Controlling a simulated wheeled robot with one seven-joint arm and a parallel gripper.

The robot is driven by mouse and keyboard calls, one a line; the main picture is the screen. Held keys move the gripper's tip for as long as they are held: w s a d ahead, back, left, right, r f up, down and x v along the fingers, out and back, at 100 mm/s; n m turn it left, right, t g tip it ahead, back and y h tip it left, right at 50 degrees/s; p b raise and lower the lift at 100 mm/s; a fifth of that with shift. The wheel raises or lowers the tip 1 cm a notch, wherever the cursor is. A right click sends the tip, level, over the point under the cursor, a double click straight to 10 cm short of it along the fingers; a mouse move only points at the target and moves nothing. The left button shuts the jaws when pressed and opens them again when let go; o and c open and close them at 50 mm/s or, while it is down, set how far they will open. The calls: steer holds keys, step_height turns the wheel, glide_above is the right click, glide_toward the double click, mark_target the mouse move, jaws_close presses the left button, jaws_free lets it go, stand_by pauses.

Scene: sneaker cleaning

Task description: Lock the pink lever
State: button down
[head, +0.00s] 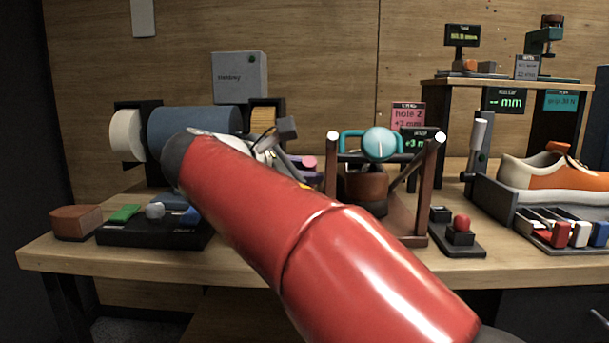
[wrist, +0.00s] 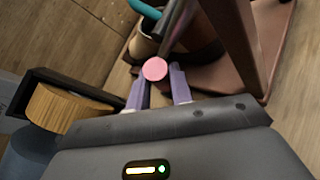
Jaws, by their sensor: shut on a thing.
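The pink lever shows as a round pink knob (wrist: 155,69) in the wrist view, with a dark metal bar running up behind it. The knob also shows in the head view (head: 309,162), left of the brown stand. My gripper (wrist: 157,80) has its two purple fingers on either side of the lever just at the knob, and it is shut on it. In the head view my red arm hides most of the gripper (head: 301,167) and the lever's lower part. I cannot tell whether the lever is locked.
The brown stand (head: 332,195) with a turquoise ball (head: 380,142) stands close to the gripper's right. A blue roller (head: 195,120) stands to the left. A red button (head: 461,222) and an orange sneaker (head: 560,180) are farther right. The table's front edge (head: 150,265) is partly clear.

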steer(key=c, duration=1.2)
jaws_free()
steer(key=shift+c, duration=0.2)
steer(key=shift+s, duration=0.1)
steer(key=p+v, duration=0.1)
steer(key=v, duration=0.6)
steer(key=shift+s+a, duration=0.25)
steer(key=shift+a, duration=0.05)
